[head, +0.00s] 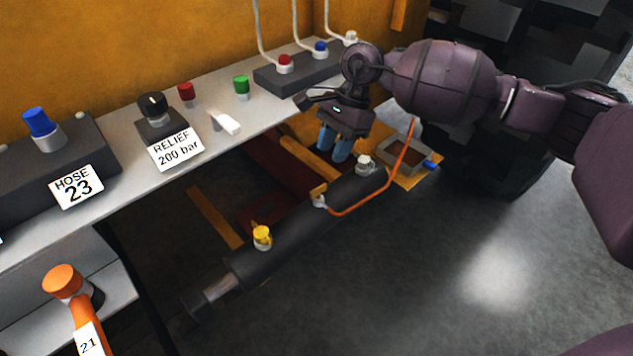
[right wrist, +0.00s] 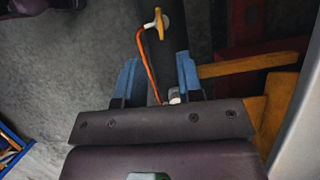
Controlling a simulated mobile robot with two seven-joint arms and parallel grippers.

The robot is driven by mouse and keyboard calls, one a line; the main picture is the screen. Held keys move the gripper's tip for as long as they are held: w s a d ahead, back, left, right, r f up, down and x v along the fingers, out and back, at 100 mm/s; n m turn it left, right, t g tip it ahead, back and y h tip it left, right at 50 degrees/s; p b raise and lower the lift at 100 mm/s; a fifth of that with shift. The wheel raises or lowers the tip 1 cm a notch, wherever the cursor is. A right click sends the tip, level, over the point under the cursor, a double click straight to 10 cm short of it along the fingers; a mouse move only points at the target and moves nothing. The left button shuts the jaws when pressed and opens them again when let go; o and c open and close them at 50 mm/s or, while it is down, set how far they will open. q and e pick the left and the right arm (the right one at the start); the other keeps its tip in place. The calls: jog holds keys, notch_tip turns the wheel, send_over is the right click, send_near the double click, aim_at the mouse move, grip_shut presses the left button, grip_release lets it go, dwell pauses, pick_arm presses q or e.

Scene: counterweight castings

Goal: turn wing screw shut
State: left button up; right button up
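A dark cylinder (head: 300,225) lies low beside the bench, with a yellow cap-like fitting (head: 262,236) near its lower end. A small yellow winged piece with a silver body (head: 319,199) sits further up it, at the end of an orange hose. It seems to be the wing screw and shows near the top of the right wrist view (right wrist: 156,26). A silver fitting (head: 366,164) sits near the cylinder's far end. My right gripper (head: 335,152) is open above that end; its blue fingers (right wrist: 157,82) are apart, with cylinder and hose seen between them. My left gripper is out of view.
The grey bench (head: 205,150) carries a relief knob (head: 152,104), red and green buttons, and a hose block with a blue cap (head: 40,125). An orange hose end (head: 68,285) is at lower left. A small open tray (head: 405,155) lies past the cylinder. The floor at right is clear.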

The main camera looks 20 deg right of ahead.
aim_at(319, 187)
jog(key=b+x, duration=0.1)
jog(key=x, duration=0.8)
jog(key=shift+a+f+b, duration=0.1)
jog(key=shift+b, duration=0.3)
jog(key=shift+c, duration=0.3)
grip_shut()
